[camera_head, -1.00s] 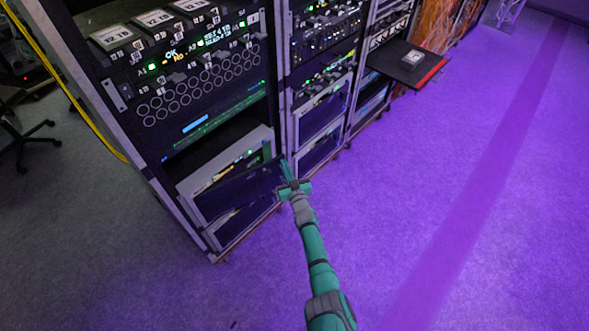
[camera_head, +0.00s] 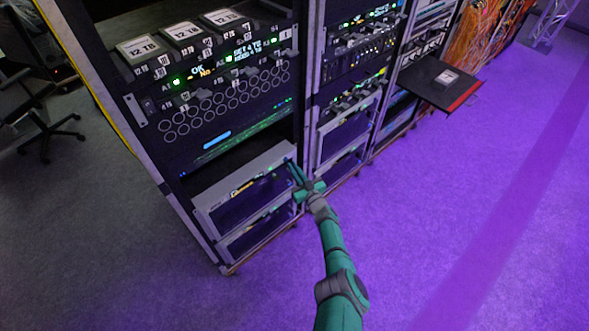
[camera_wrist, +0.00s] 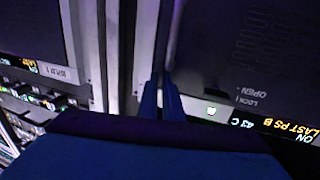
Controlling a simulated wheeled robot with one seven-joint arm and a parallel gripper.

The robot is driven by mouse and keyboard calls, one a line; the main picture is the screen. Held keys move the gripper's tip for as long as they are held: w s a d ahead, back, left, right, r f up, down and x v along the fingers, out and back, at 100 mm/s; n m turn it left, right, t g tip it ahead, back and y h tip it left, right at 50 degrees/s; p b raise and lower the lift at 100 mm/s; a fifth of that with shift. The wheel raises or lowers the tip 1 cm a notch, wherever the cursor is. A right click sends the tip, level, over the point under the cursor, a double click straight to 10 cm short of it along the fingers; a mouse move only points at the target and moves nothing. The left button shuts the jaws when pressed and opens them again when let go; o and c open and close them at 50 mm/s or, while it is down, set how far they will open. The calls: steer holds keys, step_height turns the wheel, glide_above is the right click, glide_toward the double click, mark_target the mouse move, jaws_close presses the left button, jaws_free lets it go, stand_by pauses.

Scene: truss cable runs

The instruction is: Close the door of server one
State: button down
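The server with the dark-panelled door (camera_head: 252,198) is in the lower part of the near rack in the head view. The door now looks flush, or nearly so, with the server's light frame. In the wrist view the dark door panel (camera_wrist: 245,60), marked "OPEN" and "LOCK", fills the upper right, with a lit status strip (camera_wrist: 285,126) below it. My gripper (camera_head: 291,168) is at the door's right edge; its fingers (camera_wrist: 162,85) are together with nothing visible between them. I cannot tell whether they touch the door.
A second similar server (camera_head: 255,234) sits below. A neighbouring rack (camera_head: 345,135) stands close on the right. Beyond it a black shelf (camera_head: 432,80) with a small box juts out over the floor. The purple floor (camera_head: 450,200) to the right is clear.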

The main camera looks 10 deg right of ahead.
steer(key=shift+w+a+r, duration=0.4)
steer(key=shift+a+r, duration=0.05)
steer(key=s+d, duration=0.9)
steer(key=s, duration=0.3)
steer(key=shift+f, duration=0.45)
